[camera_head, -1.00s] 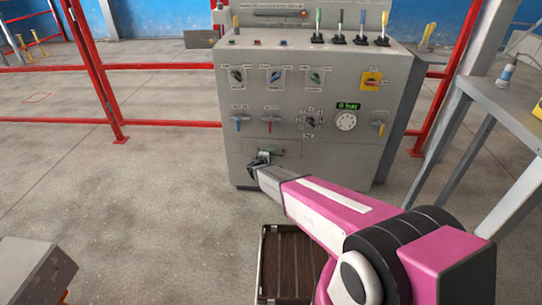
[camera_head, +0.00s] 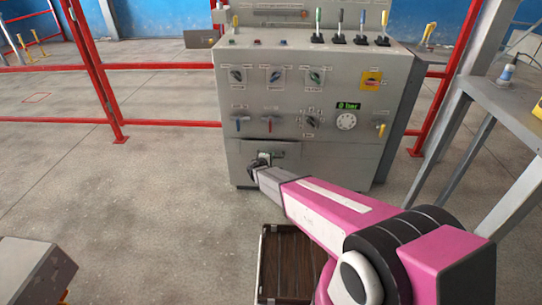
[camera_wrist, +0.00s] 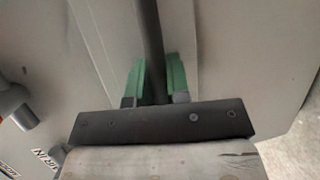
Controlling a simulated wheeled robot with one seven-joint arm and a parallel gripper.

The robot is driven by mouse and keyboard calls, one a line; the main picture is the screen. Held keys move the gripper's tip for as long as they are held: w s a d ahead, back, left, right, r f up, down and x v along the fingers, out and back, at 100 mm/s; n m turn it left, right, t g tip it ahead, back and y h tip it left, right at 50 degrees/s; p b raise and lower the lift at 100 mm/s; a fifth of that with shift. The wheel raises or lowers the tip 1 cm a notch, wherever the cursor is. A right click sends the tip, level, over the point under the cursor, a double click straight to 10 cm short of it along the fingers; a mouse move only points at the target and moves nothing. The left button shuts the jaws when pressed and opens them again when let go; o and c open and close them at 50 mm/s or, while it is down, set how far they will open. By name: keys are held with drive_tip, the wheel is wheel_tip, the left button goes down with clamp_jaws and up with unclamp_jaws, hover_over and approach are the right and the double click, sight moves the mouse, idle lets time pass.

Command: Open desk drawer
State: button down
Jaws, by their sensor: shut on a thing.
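The grey control desk (camera_head: 240,95) stands ahead in the head view. Its drawer front (camera_head: 335,160) is the lower panel, below the rows of switches; I cannot tell from this view whether it stands out from the desk. My gripper (camera_head: 258,165) is at the left part of this panel, with the arm reaching in from the lower right. In the wrist view, the green fingers of my gripper (camera_wrist: 156,78) are shut on a dark bar-shaped handle (camera_wrist: 149,30), one finger on each side. The fingers hide part of the handle.
A dark slatted crate (camera_head: 289,265) lies on the floor below my arm. A grey table (camera_head: 500,105) stands at the right. Red rails (camera_head: 165,121) run behind the desk.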

drive_tip(key=s, duration=1.9)
drive_tip(key=shift+s+a, duration=0.15)
drive_tip(key=shift+a, duration=0.2)
drive_tip(key=c, duration=1.1)
unclamp_jaws()
drive_tip(key=v, duration=1)
drive_tip(key=shift+s+a, duration=0.2)
drive_tip(key=shift+s, duration=0.15)
